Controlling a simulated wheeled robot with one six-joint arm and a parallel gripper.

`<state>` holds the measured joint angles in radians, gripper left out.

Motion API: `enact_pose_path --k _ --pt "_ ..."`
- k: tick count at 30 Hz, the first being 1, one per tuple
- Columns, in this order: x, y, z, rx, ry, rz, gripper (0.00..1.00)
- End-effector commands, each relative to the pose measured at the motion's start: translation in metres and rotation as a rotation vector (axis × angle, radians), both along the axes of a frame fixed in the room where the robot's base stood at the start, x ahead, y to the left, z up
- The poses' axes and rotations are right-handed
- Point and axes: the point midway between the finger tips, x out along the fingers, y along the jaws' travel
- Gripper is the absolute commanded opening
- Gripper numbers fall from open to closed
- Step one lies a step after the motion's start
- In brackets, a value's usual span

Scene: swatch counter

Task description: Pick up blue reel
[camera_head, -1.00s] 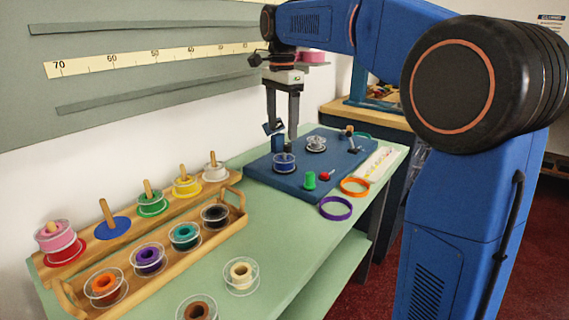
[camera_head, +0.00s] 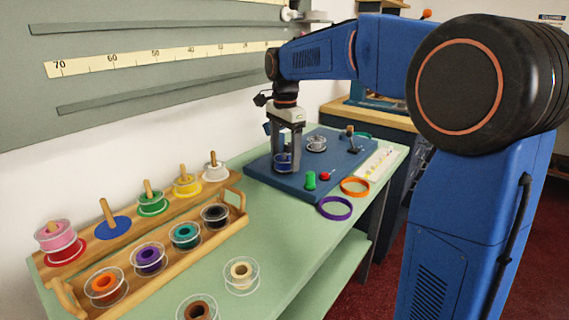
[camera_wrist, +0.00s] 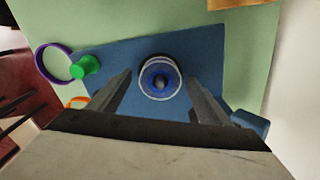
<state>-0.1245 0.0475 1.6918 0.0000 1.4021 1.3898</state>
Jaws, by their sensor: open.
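The blue reel (camera_head: 283,162) lies on the dark blue mat (camera_head: 262,172) on the green counter. In the wrist view the blue reel (camera_wrist: 160,78) shows from above, with clear flanges and a dark centre. My gripper (camera_head: 285,160) points down at the reel in the head view. Its fingers stand on either side of the reel and partly hide it. In the wrist view my gripper (camera_wrist: 160,85) is open, with gaps between the reel and both fingers. I cannot tell the exact height of the fingertips above the mat.
A wooden rack (camera_head: 120,232) with several reels stands left.

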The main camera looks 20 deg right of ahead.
Motion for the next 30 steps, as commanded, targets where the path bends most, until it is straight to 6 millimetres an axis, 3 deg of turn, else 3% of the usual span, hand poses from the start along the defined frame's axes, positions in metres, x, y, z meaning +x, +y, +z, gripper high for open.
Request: enact_pose_path --k 4,9,10,20,30 --pt "0.000 0.000 0.000 0.000 0.000 0.000 0.71" --pt "0.000 0.000 0.000 0.000 0.000 0.000 0.31" --pt "0.000 0.000 0.000 0.000 0.000 0.000 0.27" --pt "0.000 0.000 0.004 0.000 -0.001 0.000 0.27" --pt "0.001 0.000 0.058 0.000 -0.003 0.000 0.27"
